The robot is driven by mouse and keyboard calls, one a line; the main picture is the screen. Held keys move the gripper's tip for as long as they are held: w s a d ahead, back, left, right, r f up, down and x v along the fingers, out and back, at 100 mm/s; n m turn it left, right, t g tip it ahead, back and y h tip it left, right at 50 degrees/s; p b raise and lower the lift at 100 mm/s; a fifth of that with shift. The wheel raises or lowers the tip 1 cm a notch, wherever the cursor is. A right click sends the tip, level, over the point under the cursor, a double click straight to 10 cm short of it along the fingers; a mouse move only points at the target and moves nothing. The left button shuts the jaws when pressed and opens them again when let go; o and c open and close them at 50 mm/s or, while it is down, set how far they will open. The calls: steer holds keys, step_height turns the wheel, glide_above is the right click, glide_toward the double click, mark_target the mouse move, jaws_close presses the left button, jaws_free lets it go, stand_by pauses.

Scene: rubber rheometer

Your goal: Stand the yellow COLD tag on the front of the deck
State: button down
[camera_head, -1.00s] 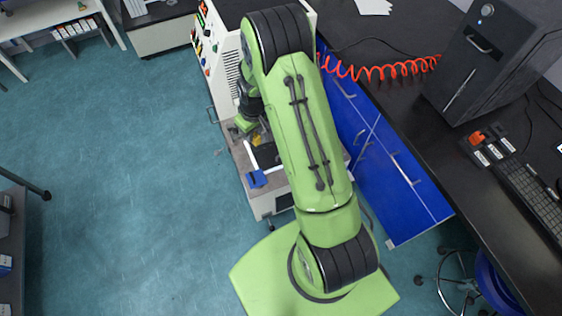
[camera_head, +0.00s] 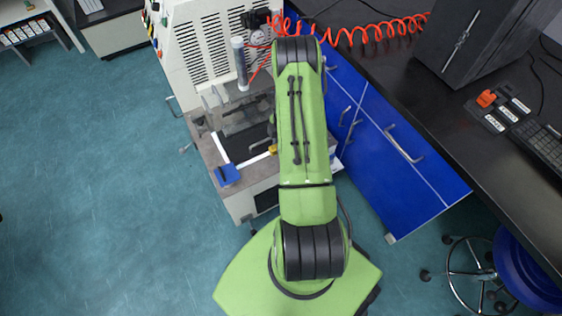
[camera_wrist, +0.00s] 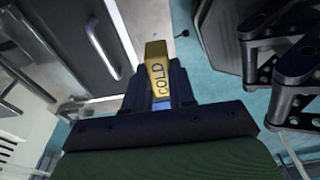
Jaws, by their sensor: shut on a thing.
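The deck (camera_head: 208,150) is the grey-brown top at the front of the white machine (camera_head: 205,45). My arm hides the gripper there and the deck's right end. I cannot tell whether the tag touches the deck.
A blue block (camera_head: 227,174) sits at the deck's front left, beside a dark plate with a white edge. A clear guard and a vertical cylinder (camera_head: 240,62) stand behind. Blue cabinets (camera_head: 385,150) are at right. An orange coiled hose (camera_head: 370,30) runs behind my arm.

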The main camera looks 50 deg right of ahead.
step_height(320, 180, down, 10)
steer(key=b, duration=0.3)
steer(key=shift+s+d, duration=0.1)
steer(key=shift+d, duration=0.05)
steer(key=shift+f, duration=0.1)
steer(key=shift+f, duration=0.15)
steer(key=c, duration=0.9)
jaws_free()
steer(key=shift+c, duration=0.2)
